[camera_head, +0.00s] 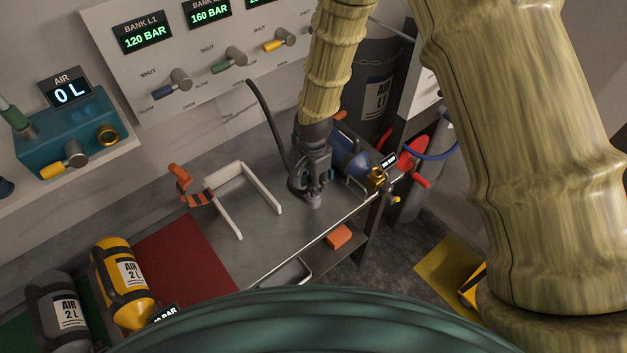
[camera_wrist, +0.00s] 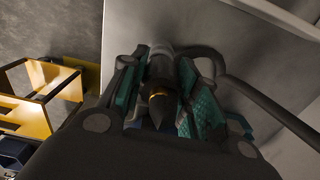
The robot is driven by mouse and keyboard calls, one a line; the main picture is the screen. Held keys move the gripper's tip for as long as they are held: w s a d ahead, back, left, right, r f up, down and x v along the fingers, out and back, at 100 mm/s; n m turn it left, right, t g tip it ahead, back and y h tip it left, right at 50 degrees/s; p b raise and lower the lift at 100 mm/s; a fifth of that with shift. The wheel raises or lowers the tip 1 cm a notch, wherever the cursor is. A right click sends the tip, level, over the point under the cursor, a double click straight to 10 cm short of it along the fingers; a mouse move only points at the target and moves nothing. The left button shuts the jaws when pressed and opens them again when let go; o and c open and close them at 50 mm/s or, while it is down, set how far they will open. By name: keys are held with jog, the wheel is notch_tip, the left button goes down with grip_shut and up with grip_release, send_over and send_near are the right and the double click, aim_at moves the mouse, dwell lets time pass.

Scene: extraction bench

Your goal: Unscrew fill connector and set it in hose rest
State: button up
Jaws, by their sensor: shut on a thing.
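My gripper (camera_head: 312,188) is in the middle of the head view, pointing down over the grey bench. In the wrist view its teal-padded fingers (camera_wrist: 160,98) are shut on the dark fill connector (camera_wrist: 161,72), which has a thin gold ring. The black hose (camera_head: 263,112) runs from the panel down to my gripper; in the wrist view the hose (camera_wrist: 262,103) curves off to the right. A blue cylinder (camera_head: 347,152) lies just right of my gripper, its brass valve (camera_head: 377,174) apart from the fingers. An orange-and-black hooked holder (camera_head: 190,188), possibly the hose rest, stands to the left.
A white two-rail cradle (camera_head: 229,214) stands empty on the bench. A yellow cylinder (camera_head: 123,278) and a grey one (camera_head: 58,310) are at lower left. The wall panel (camera_head: 130,75) with knobs rises behind.

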jog(key=shift+f+b, duration=0.45)
jog(key=shift+f, duration=0.4)
jog(key=o, duration=1.2)
jog(key=shift+r, duration=0.1)
notch_tip(320, 180, up, 12)
jog(key=shift+f, duration=0.1)
